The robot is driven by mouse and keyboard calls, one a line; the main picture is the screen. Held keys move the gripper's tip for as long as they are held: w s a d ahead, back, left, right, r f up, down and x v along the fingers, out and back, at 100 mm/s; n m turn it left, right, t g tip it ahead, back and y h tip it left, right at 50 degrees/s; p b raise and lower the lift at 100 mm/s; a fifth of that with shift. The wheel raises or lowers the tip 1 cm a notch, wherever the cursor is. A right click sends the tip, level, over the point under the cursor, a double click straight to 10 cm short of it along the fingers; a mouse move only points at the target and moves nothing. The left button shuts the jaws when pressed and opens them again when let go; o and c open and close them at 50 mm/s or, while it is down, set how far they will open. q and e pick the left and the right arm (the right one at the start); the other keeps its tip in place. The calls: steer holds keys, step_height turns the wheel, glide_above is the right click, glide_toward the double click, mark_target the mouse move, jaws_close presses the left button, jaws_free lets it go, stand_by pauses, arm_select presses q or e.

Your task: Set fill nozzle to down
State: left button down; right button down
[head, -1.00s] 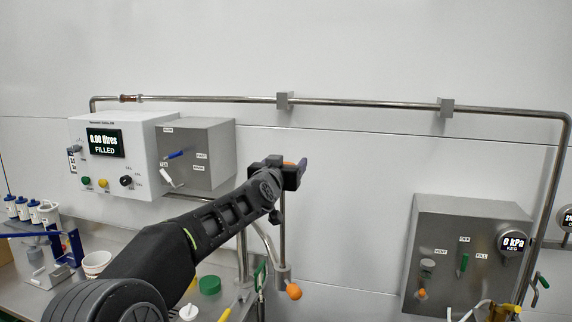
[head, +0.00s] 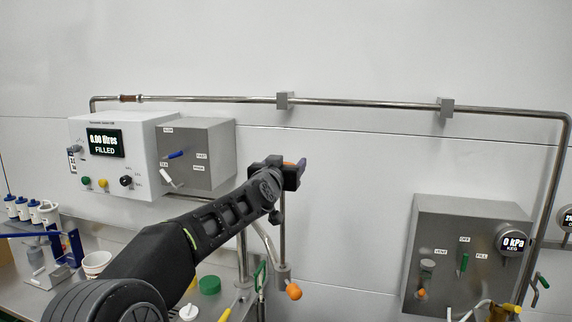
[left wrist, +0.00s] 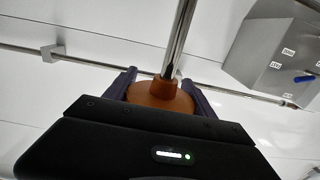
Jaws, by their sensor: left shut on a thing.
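My left gripper (head: 293,170) is shut on an orange knob (left wrist: 160,95), which shows between the two dark fingers in the left wrist view. A steel rod (left wrist: 178,40) runs out of the knob in that view. In the head view the gripper mostly hides the knob. A vertical steel rod (head: 282,235) shows below the gripper and reaches down to a grey fitting. A second orange knob (head: 293,292) sits low beside that fitting. I cannot tell which part is the nozzle tip. My right gripper is not in view.
A white control box (head: 115,160) reading "0.00 litres FILLED" hangs at left, with a grey valve box (head: 215,160) beside it. A steel pipe (head: 360,103) crosses the wall above. A kPa panel (head: 440,225) stands right. Cups and a green lid (head: 210,285) lie on the bench.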

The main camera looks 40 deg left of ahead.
mark_target(281, 246)
arm_select(q)
step_height(281, 246, down, 22)
steer(key=b, duration=1.9)
steer(key=shift+r, duration=0.1)
steer(key=shift+c, duration=1.5)
jaws_free()
steer(key=shift+r, duration=0.1)
steer(key=v, duration=0.7)
steer(key=shift+s+p, duration=0.1)
steer(key=shift+p, duration=0.25)
steer(key=shift+s+d, duration=0.1)
steer(key=shift+s, duration=0.2)
